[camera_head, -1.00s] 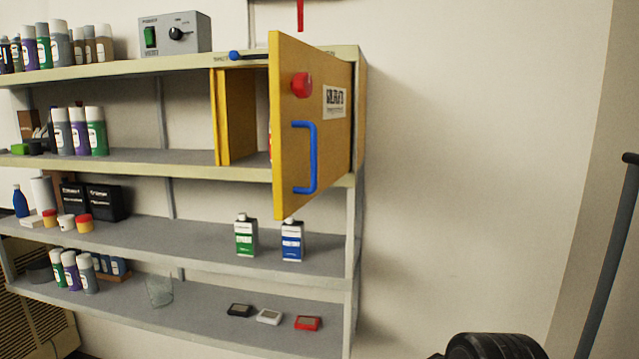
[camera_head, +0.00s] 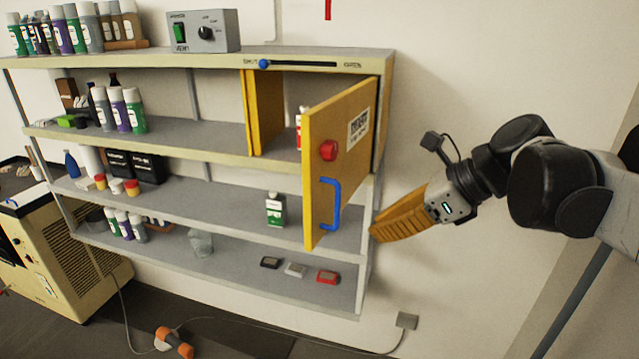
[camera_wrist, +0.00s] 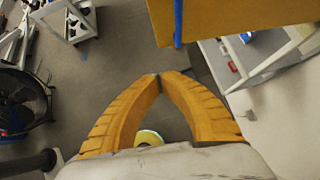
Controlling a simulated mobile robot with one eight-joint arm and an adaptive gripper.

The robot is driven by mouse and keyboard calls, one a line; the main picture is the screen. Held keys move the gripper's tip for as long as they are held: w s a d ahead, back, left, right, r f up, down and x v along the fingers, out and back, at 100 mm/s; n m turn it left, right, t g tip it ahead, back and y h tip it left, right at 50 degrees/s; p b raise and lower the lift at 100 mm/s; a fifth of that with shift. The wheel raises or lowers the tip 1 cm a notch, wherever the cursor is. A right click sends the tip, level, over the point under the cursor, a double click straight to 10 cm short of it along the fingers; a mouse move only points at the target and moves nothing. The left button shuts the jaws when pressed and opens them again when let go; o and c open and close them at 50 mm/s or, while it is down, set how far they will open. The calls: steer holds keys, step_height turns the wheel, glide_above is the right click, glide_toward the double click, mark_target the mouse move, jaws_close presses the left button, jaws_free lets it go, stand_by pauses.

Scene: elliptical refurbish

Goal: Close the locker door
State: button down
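The yellow locker door (camera_head: 343,150) stands open, swung outward from its hinge side at the right of the locker on the shelf unit. It carries a red knob (camera_head: 328,150) and a blue handle (camera_head: 330,205). My gripper (camera_head: 374,234) is to the right of the door, apart from it, with its orange fingers pointing left. In the wrist view, the fingertips (camera_wrist: 160,75) meet with nothing between them. The door's edge (camera_wrist: 215,20) and part of the blue handle (camera_wrist: 178,22) show above the fingers there. The locker's inside is partly hidden by the door.
The shelf unit (camera_head: 200,135) holds bottles, boxes and a grey power box (camera_head: 203,31). A green-labelled bottle (camera_head: 276,209) stands left of and below the door. A white wall is behind my arm. A yellow cabinet (camera_head: 65,260) stands at lower left.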

mark_target(312, 248)
steer(key=x, duration=0.4)
steer(key=a+r+p+x, duration=0.1)
steer(key=x, duration=0.3)
steer(key=w+r+p+x, duration=0.1)
steer(key=x, duration=0.3)
steer(key=shift+a+f, duration=0.3)
steer(key=shift+a, duration=0.25)
steer(key=shift+w+a, duration=0.1)
